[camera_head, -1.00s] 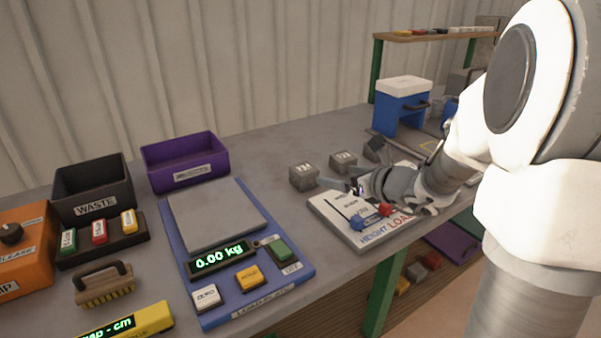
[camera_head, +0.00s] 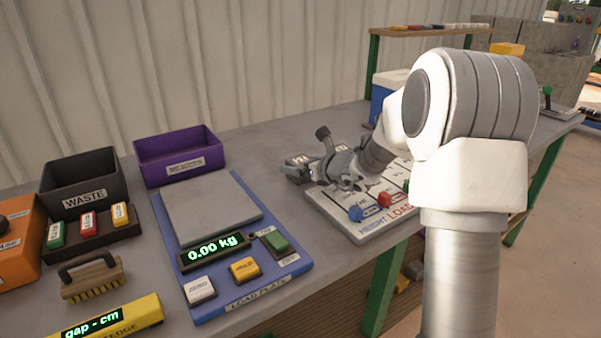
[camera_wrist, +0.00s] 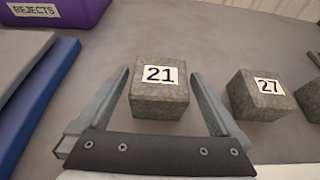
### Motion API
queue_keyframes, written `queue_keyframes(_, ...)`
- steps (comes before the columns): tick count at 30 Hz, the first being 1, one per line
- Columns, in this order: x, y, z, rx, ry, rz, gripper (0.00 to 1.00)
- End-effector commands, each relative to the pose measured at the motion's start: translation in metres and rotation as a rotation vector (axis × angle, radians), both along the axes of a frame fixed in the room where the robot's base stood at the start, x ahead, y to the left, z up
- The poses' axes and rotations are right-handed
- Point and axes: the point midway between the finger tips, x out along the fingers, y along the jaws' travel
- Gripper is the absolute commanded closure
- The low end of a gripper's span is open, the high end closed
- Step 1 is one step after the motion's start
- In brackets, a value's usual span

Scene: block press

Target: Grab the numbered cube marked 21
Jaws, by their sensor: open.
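The grey stone-like cube marked 21 (camera_wrist: 158,92) stands on the table, label up, near the middle of the wrist view. My gripper (camera_wrist: 160,90) is open, with one finger on each side of this cube and gaps visible between fingers and cube. How low the fingers are is hard to tell. In the head view my gripper (camera_head: 294,172) is over the table right of the scale, and my wrist mostly hides the cubes there.
A cube marked 27 (camera_wrist: 262,94) stands close to the right finger, with another cube partly seen beyond it. The blue scale (camera_head: 288,262) is to the left. The purple rejects bin (camera_head: 181,168) is behind. A height-load board (camera_head: 340,222) lies under my arm.

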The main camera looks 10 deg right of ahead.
Motion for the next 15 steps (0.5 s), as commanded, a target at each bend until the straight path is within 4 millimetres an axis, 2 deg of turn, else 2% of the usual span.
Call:
queue_keyframes(9,0.0049,0.0025,-0.0017,0.000,0.000,0.000,0.02)
queue_keyframes(15,0.0047,0.0024,-0.0017,0.000,0.000,0.001,0.38)
